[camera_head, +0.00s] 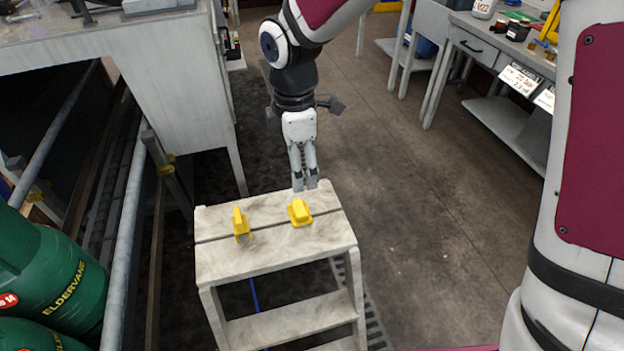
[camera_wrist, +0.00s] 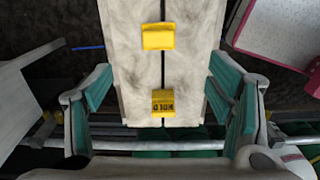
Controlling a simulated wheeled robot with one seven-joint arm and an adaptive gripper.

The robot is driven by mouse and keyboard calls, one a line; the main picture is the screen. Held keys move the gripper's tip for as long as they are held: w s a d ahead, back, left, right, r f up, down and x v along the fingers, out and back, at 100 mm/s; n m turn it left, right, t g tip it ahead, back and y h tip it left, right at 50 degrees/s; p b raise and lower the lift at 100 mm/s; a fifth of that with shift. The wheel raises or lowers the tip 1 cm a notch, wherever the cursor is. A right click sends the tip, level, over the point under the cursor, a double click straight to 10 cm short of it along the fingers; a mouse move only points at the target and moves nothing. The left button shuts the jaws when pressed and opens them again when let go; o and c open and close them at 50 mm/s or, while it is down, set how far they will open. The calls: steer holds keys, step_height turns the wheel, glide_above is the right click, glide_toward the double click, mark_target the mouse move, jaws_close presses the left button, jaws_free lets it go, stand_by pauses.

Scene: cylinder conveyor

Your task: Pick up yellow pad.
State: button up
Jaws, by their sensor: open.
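Two yellow pieces stand apart on the whitish step stool's top (camera_head: 222,258). The left one (camera_head: 240,223) is tall and narrow. The right one (camera_head: 300,212) is low and blocky; I cannot tell which is the pad. In the wrist view, a plain yellow block (camera_wrist: 158,37) is at the upper middle, and a yellow piece with dark lettering (camera_wrist: 163,103) is below it. My gripper (camera_head: 305,185) points down by the stool's far edge, near the right piece. In the wrist view its teal-padded fingers (camera_wrist: 162,82) are wide apart, with nothing held between them.
A grey-white table (camera_head: 170,75) stands at the left, beside a metal rail (camera_head: 124,235) and green barrels (camera_head: 45,270). A workbench (camera_head: 480,45) with bottles and tools is at the upper right. The floor right of the stool is clear.

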mark_target(299, 207)
step_height(299, 207, down, 15)
steer(key=b, duration=0.4)
steer(key=shift+w+a+b, duration=0.1)
steer(key=shift+w+b, duration=0.05)
steer(key=shift+b, duration=0.2)
steer(key=shift+r, duration=0.1)
steer(key=c, duration=1.1)
